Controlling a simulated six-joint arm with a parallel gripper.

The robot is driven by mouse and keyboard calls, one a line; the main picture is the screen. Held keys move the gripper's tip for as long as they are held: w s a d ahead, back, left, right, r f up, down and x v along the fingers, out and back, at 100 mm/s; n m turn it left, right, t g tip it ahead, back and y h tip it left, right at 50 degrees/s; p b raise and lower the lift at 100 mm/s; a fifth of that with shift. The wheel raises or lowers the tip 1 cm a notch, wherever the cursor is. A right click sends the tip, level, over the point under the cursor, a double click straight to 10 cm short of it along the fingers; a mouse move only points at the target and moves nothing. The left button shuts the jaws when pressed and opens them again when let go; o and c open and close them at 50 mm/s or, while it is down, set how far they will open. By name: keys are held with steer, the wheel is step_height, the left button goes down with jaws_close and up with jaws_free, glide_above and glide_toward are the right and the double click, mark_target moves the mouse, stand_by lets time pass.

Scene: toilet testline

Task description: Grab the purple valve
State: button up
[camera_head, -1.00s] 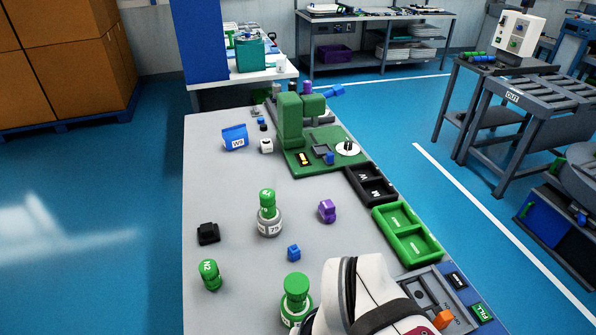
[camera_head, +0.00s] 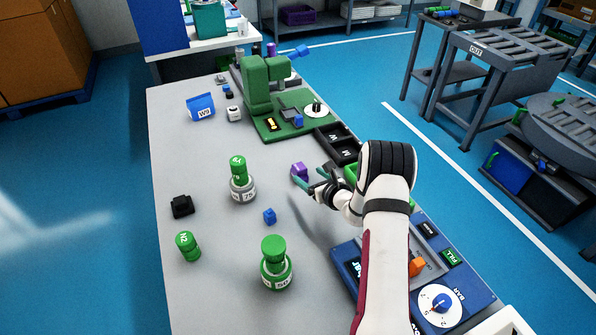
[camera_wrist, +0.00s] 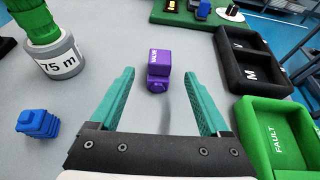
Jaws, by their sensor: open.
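The purple valve (camera_head: 299,171) lies on the grey table, left of the black and green trays. In the wrist view the valve (camera_wrist: 158,70) sits ahead of my gripper (camera_wrist: 163,75), roughly centred between the two teal fingers and near their tips. My gripper also shows in the head view (camera_head: 316,180), low over the table beside the valve. The fingers are spread apart and nothing is held. I cannot tell whether the valve is fully between the fingertips.
A grey-and-green labelled bottle (camera_wrist: 60,60) and a blue block (camera_wrist: 38,123) stand left of my gripper. A black tray (camera_wrist: 250,62) and a green FAULT tray (camera_wrist: 274,135) lie close on the right. A green machine (camera_head: 262,90) stands farther back.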

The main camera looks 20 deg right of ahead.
mark_target(303, 172)
steer(key=x, duration=0.7)
steer(key=shift+w+f, duration=0.2)
steer(key=shift+w, duration=0.05)
jaws_close()
